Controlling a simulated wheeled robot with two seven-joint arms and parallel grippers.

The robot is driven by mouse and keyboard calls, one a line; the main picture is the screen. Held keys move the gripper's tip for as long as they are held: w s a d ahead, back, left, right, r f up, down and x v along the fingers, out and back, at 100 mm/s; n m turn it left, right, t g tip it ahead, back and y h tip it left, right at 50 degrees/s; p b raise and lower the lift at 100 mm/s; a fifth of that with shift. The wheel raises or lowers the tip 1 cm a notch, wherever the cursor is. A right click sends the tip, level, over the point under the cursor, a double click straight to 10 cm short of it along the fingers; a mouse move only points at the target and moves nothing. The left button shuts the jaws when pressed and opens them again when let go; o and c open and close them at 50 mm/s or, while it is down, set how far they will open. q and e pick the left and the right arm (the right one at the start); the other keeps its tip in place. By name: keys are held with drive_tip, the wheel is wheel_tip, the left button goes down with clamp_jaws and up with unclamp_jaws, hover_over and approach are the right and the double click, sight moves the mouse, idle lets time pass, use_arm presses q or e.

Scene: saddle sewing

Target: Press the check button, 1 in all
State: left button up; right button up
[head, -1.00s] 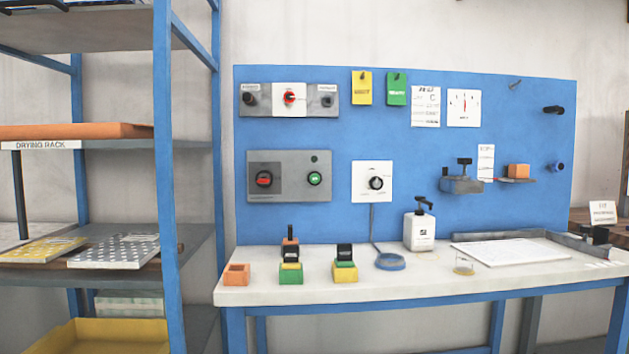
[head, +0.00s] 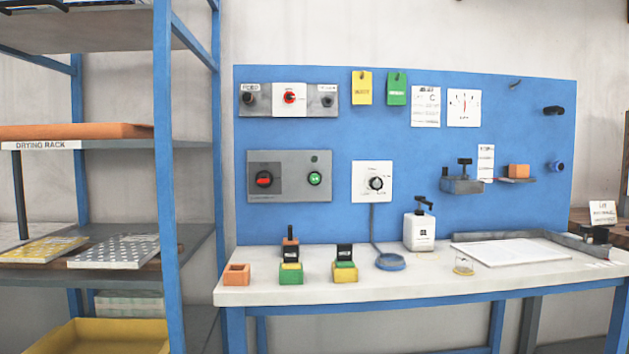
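A blue panel (head: 420,110) stands behind a white workbench. On it, a grey control box (head: 290,187) carries a red-and-black switch (head: 264,179) on the left and a round green button (head: 315,179) on the right, with a small dark lamp (head: 314,158) above the button. No label that reads "check" is legible, so I cannot tell which control is the check button. Neither of my grippers shows in the head view.
The white bench (head: 420,277) holds an orange block (head: 236,275), small green-and-yellow stands (head: 291,273), a white pump bottle (head: 419,232), a glass (head: 464,267) and a white sheet (head: 511,252). A blue shelf rack (head: 170,200) stands at the left. Bare bench shows along the front.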

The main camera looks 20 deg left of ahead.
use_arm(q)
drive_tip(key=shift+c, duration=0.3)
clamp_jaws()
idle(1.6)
